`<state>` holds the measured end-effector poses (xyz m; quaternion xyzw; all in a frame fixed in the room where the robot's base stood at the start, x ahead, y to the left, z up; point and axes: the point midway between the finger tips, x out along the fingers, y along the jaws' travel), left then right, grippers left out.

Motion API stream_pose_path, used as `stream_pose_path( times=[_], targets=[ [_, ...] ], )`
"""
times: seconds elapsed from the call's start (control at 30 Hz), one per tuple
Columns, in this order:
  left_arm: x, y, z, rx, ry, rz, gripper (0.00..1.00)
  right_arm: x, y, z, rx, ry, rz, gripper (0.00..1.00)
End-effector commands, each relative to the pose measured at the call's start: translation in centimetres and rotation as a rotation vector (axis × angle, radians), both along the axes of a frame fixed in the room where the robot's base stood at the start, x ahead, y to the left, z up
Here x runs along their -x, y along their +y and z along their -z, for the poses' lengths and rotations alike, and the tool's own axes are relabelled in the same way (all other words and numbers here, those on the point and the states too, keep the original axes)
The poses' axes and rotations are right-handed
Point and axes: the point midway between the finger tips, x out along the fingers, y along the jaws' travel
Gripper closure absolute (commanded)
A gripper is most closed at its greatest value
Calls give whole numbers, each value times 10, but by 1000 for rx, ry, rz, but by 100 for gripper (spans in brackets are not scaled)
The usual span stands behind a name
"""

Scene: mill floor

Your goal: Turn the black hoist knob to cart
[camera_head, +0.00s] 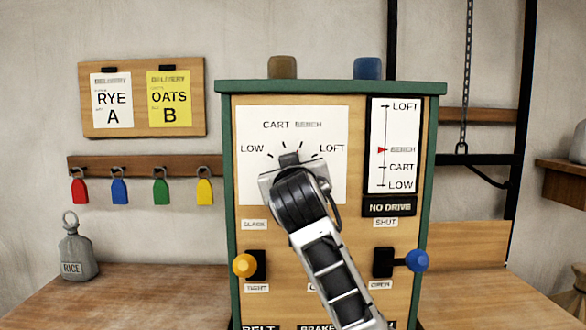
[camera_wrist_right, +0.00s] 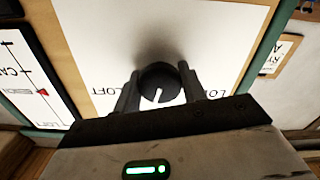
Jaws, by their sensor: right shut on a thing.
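The black hoist knob (camera_wrist_right: 158,78) sits between the fingers of my right gripper in the right wrist view. A white line on its face points down and slightly left there, which is up and slightly right on the panel, toward the CART and BENCH side. My right gripper (camera_head: 290,163) is shut on the knob and hides most of it in the head view. The white dial plate (camera_head: 325,175) reads LOW, CART, BENCH and LOFT. On the hoist scale (camera_head: 408,120) the red marker (camera_head: 381,150) stands at BENCH, above CART. My left gripper is out of view.
A yellow lever (camera_head: 244,265) is at the panel's lower left and a blue lever (camera_head: 417,260) at its lower right. A NO DRIVE sign (camera_head: 390,207) is under the scale. A grey RICE weight (camera_head: 77,250) stands on the bench at left. A chain (camera_head: 466,80) hangs at right.

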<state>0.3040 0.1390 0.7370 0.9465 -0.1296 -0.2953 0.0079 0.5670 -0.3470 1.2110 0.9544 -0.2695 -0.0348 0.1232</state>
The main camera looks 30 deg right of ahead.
Motion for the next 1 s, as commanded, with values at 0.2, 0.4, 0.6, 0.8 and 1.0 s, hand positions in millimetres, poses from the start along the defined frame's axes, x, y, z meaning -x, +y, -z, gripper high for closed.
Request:
stream_pose_path(
  times=[0.2, 0.4, 0.6, 0.8, 1.0],
  targets=[
    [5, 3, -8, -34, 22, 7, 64, 0, 0, -3, 133, 85, 0, 81],
    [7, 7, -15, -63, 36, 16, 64, 0, 0, -4, 270, 170, 0, 81],
    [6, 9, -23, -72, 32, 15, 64, 0, 0, -3, 390, 244, -1, 81],
    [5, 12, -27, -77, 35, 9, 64, 0, 0, -2, 473, 293, 0, 81],
    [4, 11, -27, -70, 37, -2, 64, 0, 0, 0, 515, 317, -1, 81]
  ],
)
